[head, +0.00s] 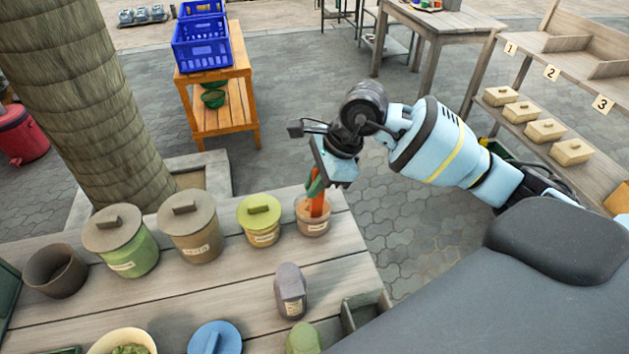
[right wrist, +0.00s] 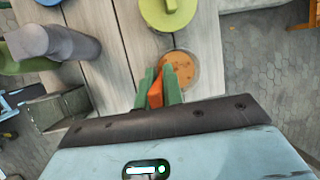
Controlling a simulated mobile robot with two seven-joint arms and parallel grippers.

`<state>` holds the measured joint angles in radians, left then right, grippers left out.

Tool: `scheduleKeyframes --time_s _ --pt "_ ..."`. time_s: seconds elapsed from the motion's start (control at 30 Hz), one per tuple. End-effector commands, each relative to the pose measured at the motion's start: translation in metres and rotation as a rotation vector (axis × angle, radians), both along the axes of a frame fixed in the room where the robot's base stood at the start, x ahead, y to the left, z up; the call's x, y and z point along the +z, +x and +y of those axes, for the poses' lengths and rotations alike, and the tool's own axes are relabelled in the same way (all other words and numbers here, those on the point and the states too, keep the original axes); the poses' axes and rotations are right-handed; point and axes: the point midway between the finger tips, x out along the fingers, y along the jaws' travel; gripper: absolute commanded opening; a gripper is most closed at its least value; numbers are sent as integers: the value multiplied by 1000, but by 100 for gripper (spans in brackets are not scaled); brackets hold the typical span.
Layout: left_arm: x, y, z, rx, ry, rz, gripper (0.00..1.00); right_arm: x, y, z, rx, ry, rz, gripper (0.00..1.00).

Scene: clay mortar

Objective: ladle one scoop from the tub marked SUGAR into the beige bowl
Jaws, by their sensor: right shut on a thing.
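My right gripper (head: 316,187) is shut on the orange ladle (head: 318,206), whose handle stands nearly upright between the green fingers. In the right wrist view the gripper (right wrist: 166,88) also grips the orange handle (right wrist: 155,95). The ladle's lower end is inside or just over a small open brownish tub (head: 313,226) at the table's far right corner; its scoop is hidden. The tub has a pale label too small to read and shows orange-brown contents in the right wrist view (right wrist: 183,75). A beige bowl (head: 100,345) with green stuff in it is cut off at the bottom left.
Left of the open tub stand lidded tubs: yellow-green (head: 260,225), grey-brown (head: 190,235) and green with a grey lid (head: 125,250). A dark pot (head: 50,275) is far left. A grey bottle-like container (head: 290,290) and a blue lid (head: 215,342) are nearer.

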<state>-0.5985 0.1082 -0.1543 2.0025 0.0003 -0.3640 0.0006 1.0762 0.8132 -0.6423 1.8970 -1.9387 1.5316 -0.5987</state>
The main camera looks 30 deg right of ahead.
Motion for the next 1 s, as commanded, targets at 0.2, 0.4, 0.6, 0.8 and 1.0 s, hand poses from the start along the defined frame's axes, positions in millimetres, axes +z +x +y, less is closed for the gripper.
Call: scheduleKeyframes --time_s 0.2,0.4,0.6,0.8,1.0 --pt "-2 -1 0 0 1 4 36 0 0 0 0 0 0 0" --pt "-3 -3 0 -1 2 9 36 0 0 0 0 0 0 0" --pt "-1 -2 1 -2 2 6 36 4 0 0 0 1 -1 0" --pt "12 6 1 -2 3 -18 36 24 1 0 -1 0 -5 0" --pt "27 17 1 -2 3 -49 36 45 0 0 0 0 -7 0"
